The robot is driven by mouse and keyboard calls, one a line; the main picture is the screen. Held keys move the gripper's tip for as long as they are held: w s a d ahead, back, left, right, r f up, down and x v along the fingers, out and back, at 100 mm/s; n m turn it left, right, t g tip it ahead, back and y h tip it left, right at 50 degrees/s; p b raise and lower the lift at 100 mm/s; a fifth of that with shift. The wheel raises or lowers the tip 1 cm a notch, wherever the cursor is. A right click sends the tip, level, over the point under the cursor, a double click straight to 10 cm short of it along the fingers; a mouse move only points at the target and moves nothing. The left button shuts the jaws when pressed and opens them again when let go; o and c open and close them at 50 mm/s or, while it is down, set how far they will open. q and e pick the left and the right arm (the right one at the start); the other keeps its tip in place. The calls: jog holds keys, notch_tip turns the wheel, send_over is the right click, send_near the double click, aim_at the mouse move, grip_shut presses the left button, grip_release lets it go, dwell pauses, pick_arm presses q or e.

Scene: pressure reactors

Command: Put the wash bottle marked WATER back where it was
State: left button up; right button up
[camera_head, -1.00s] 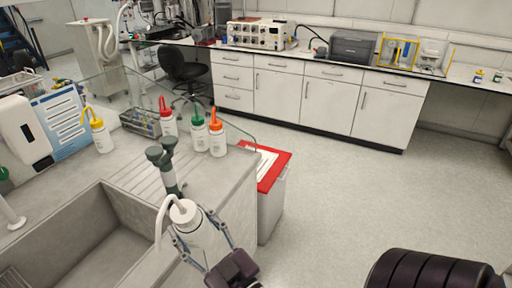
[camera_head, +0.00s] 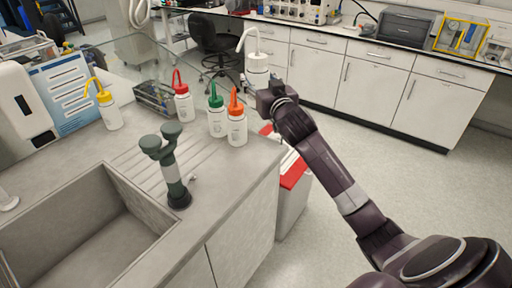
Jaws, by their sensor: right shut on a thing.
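The white-capped wash bottle (camera_head: 257,67) is held upright by my right gripper (camera_head: 262,88), which is shut on it. The bottle is in the air beyond the right end of the sink counter, behind the other bottles in the picture. Its marking cannot be read. The gripper's fingers are mostly hidden behind my arm and the bottle. On the counter stand a red-capped bottle (camera_head: 183,103), a green-capped bottle (camera_head: 217,117), an orange-capped bottle (camera_head: 237,125) and, further left, a yellow-capped bottle (camera_head: 109,110). My left gripper is not in view.
A green double-headed tap (camera_head: 171,172) rises beside the sink (camera_head: 85,235). A wire basket (camera_head: 155,98) stands left of the red-capped bottle. A clear glass panel edges the counter's back. A red-topped bin (camera_head: 291,180) stands at the counter's right end.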

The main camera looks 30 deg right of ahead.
jog(key=shift+w+d, duration=0.1)
jog(key=shift+d, duration=0.1)
jog(key=shift+a+f+b, duration=0.1)
jog(key=shift+f+b, duration=0.5)
jog(key=shift+f, duration=9)
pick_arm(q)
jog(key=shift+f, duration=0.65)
pick_arm(e)
jog(key=o, duration=0.7)
jog(key=shift+f, duration=0.15)
jog(key=shift+o, duration=0.7)
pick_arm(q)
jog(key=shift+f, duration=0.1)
pick_arm(e)
jog(key=shift+s, duration=0.25)
